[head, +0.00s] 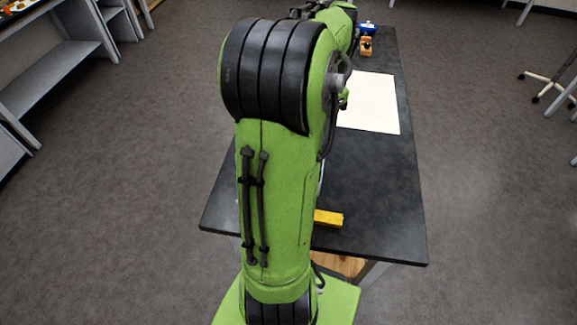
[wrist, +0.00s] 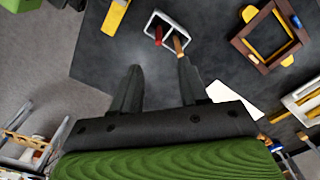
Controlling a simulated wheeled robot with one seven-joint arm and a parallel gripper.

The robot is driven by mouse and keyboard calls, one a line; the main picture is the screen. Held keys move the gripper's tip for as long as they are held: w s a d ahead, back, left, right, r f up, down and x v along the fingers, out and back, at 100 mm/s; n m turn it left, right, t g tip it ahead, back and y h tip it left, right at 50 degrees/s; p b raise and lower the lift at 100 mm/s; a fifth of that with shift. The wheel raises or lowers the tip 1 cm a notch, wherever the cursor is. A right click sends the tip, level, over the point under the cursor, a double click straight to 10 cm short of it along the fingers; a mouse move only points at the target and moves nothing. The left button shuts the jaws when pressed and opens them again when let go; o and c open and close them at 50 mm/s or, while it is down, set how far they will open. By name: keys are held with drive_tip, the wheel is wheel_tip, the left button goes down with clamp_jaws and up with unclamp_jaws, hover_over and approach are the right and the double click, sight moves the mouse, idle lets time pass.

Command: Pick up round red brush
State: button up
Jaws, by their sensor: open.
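In the wrist view, a red object (wrist: 158,36), likely the round red brush, stands in a small white open-topped container (wrist: 152,17) on the dark table. A thin tan-handled tool (wrist: 178,46) leans out of the same container. The red object's lower part is hidden inside it. My gripper (wrist: 159,68) is open and empty, its two dark fingers apart and pointing toward the container without touching it. In the head view my green arm hides the gripper, the container and the red object.
The dark table (head: 375,180) carries a yellow block (head: 328,218), a white sheet (head: 370,103) and a blue-and-orange item (head: 366,40).

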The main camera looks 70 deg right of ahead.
wheel_tip(320, 180, down, 15)
drive_tip(key=b, duration=0.3)
drive_tip(key=shift+a, duration=0.1)
drive_tip(key=shift+r, duration=0.1)
drive_tip(key=shift+c, duration=0.2)
clamp_jaws()
